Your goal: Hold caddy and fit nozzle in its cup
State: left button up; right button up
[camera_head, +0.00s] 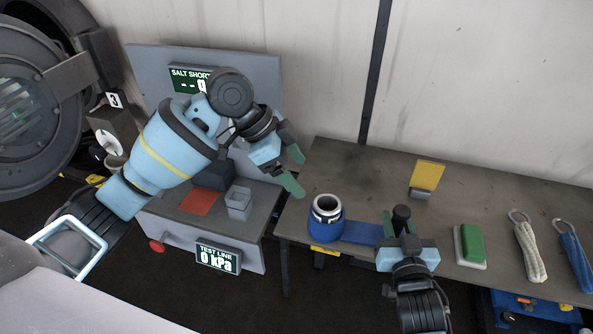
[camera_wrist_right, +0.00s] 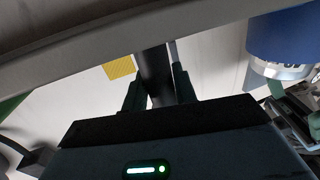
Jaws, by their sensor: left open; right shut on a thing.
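The blue caddy (camera_head: 360,232) lies on the brown table, with a round blue cup (camera_head: 327,228) at its left end. A silver ringed piece with a dark opening, apparently the nozzle (camera_head: 327,205), stands in the cup's mouth; I cannot tell how deeply it sits. It also shows in the right wrist view (camera_wrist_right: 282,68). My right gripper (camera_head: 401,226) is shut on the caddy's upright black handle (camera_head: 401,213), also seen between the fingers in the wrist view (camera_wrist_right: 156,75). My left gripper (camera_head: 293,169) is open and empty, above and left of the cup, apart from it.
A yellow card on a stand (camera_head: 427,177) is behind the caddy. A green-topped block (camera_head: 471,243), a white cord bundle (camera_head: 530,250) and a blue one (camera_head: 573,255) lie to the right. A grey test station (camera_head: 255,235) with a clear beaker (camera_head: 239,203) stands left of the table.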

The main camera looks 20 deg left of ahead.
jog(key=shift+d+f, duration=0.1)
jog(key=shift+f, duration=0.2)
jog(key=o, duration=1)
jog(key=shift+o, duration=0.4)
jog(key=shift+r, duration=0.15)
jog(key=shift+s, duration=0.1)
jog(key=v, duration=1.1)
jog(key=shift+s, duration=0.4)
jog(key=shift+d, duration=0.1)
